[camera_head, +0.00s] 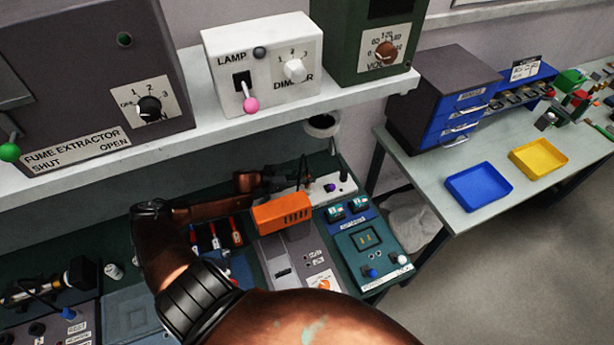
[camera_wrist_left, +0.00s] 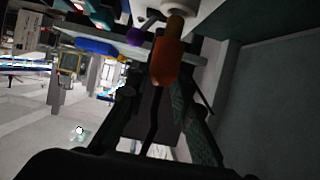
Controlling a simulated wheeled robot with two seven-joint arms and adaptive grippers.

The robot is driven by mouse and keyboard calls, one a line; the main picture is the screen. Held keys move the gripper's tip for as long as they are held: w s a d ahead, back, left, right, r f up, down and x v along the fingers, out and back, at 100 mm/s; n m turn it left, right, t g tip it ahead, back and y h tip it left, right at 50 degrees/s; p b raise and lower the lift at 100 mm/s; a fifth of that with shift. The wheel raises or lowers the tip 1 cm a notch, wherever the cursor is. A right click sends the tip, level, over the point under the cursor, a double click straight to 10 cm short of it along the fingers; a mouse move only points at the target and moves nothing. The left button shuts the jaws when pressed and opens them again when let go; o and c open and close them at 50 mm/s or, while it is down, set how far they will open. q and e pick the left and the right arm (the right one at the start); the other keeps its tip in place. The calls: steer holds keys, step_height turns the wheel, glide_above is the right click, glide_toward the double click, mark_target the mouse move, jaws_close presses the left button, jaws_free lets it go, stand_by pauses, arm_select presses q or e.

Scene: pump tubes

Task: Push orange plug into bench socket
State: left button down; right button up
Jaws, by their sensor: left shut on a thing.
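The orange plug (camera_wrist_left: 167,62) shows in the left wrist view with a brass-coloured tip and a black cable (camera_wrist_left: 152,130) trailing from its near end. My left gripper (camera_wrist_left: 158,95) is shut on it. The tip points at a pale panel beside a purple knob (camera_wrist_left: 134,38). I cannot tell whether the tip is in a socket or only close to it. In the head view my left gripper (camera_head: 299,183) is at the back of the bench, just left of a pale panel (camera_head: 322,197). The plug and the socket opening are not clear there. My right gripper is not in view.
An orange box (camera_head: 282,213) stands just in front of my left gripper. A teal device (camera_head: 365,240) with screens and knobs is to its right. A white shelf (camera_head: 200,130) with control boxes hangs above. A side table (camera_head: 500,170) holds blue and yellow trays.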

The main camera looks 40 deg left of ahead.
arm_select(q)
steer(key=shift+s+f+b, duration=0.1)
steer(key=shift+f+b, duration=0.75)
steer(key=shift+f, duration=0.75)
steer(key=c, duration=1.6)
jaws_free()
steer(key=v, duration=1.2)
steer(key=shift+r, duration=0.1)
